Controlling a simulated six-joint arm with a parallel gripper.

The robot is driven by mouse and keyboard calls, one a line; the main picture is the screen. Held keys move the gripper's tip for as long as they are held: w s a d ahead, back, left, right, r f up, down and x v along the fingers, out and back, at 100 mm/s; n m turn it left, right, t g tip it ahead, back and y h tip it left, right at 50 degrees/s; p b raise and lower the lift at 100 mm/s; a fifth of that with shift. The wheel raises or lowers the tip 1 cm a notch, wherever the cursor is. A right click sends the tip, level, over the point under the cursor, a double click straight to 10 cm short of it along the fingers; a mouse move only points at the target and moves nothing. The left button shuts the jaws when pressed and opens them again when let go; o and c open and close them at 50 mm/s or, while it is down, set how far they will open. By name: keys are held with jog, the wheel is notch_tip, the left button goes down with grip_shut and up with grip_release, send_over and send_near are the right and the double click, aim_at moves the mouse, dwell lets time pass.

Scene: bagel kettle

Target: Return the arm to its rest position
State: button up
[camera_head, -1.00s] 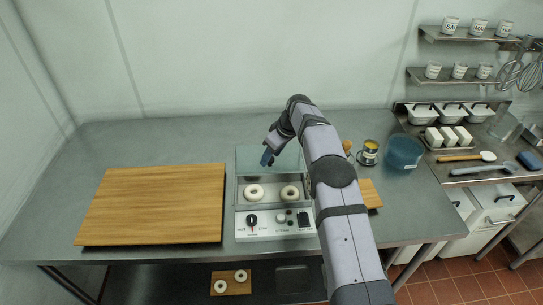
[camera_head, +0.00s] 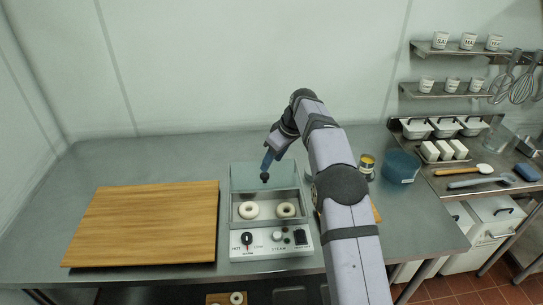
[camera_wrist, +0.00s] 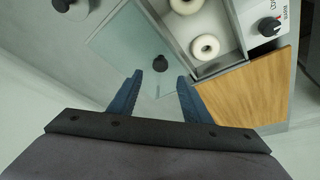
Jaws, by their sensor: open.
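My gripper (camera_head: 268,163) is over the back of the kettle unit, above its glass lid, in the head view. In the wrist view its two blue fingers (camera_wrist: 160,84) are spread apart with nothing held between them. The lid (camera_wrist: 125,45) has a dark round knob (camera_wrist: 160,63) that shows just beyond the fingertips. The kettle unit (camera_head: 270,243) has an open front basin with two pale bagels, the left one (camera_head: 249,210) and the right one (camera_head: 286,209).
A large wooden board (camera_head: 145,224) lies left of the kettle. A smaller board (camera_wrist: 245,85) is partly hidden behind my arm. A can (camera_head: 367,163) and a blue bowl (camera_head: 402,166) stand at right. Shelves with cups (camera_head: 453,86) hang on the right wall. The back left counter is clear.

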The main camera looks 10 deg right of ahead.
jog(key=s+d+f+m+g+h, duration=0.1)
jog(key=s+d+f+m, duration=0.1)
jog(key=s, duration=1.2)
jog(key=s+d+f+m+g+h, duration=0.1)
jog(key=s+m, duration=0.3)
jog(key=s, duration=1)
jog(key=s+d+f+m+g+h, duration=0.1)
jog(key=s+d+f+m, duration=0.2)
jog(key=s, duration=1)
jog(key=shift+s+d+f, duration=0.4)
jog(key=shift+d, duration=0.05)
